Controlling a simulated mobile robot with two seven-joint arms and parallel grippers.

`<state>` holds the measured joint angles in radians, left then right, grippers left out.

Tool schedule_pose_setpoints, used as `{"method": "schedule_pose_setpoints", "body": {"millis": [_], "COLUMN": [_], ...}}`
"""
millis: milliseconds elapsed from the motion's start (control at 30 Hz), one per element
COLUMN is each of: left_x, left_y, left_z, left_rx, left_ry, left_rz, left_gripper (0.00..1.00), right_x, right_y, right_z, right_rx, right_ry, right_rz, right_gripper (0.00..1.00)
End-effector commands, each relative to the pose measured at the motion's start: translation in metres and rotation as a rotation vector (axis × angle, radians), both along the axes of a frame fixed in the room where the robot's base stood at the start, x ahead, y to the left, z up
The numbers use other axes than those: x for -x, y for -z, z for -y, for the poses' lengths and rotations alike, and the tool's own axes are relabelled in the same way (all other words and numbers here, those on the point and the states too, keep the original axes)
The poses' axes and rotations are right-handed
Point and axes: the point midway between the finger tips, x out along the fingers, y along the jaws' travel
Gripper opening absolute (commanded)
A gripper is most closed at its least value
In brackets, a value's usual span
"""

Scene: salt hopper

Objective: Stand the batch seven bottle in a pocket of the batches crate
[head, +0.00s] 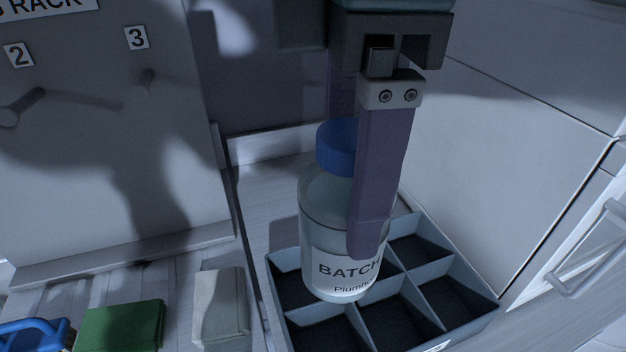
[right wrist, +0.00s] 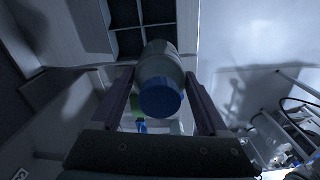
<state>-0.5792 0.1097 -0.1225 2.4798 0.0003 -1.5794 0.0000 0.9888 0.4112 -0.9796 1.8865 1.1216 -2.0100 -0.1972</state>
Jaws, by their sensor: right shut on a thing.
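A clear bottle (head: 325,212) with a blue cap and a white label reading "BATCH" hangs upright in my right gripper (head: 362,205). The fingers are shut around its upper part, and one finger hides part of the label, so the batch number cannot be read. The grey-blue batches crate (head: 405,273) with several dark pockets stands below, and the bottle overlaps its back left pockets in the head view. In the right wrist view the bottle (right wrist: 161,75) sits between the fingers, with the crate (right wrist: 111,42) beyond it. My left gripper is not in view.
A rack panel (head: 105,110) with pegs marked 2 and 3 stands at left. A green block (head: 120,326), a pale block (head: 220,305) and a blue-handled thing (head: 35,328) lie at lower left.

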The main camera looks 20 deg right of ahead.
Motion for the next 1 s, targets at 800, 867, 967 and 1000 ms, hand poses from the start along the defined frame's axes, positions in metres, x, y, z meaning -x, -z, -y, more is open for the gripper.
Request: {"method": "schedule_pose_setpoints", "body": {"millis": [800, 867, 967, 1000], "left_x": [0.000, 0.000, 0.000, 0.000], "left_y": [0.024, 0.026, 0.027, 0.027], "left_z": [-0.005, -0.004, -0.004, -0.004], "left_rx": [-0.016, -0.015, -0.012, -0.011], "left_ry": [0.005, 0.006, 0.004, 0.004], "left_rz": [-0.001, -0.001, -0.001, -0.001], "left_gripper": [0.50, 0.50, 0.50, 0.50], "right_x": [0.001, 0.001, 0.001, 0.001], "right_y": [0.169, 0.180, 0.193, 0.195], "right_z": [0.001, 0.001, 0.001, 0.001], "right_rx": [0.003, 0.001, 0.003, 0.001], "right_ry": [-0.001, 0.000, 0.000, -0.001], "right_rz": [-0.002, -0.003, -0.002, 0.000], "right_gripper": [0.00, 0.00, 0.00, 0.00]}}
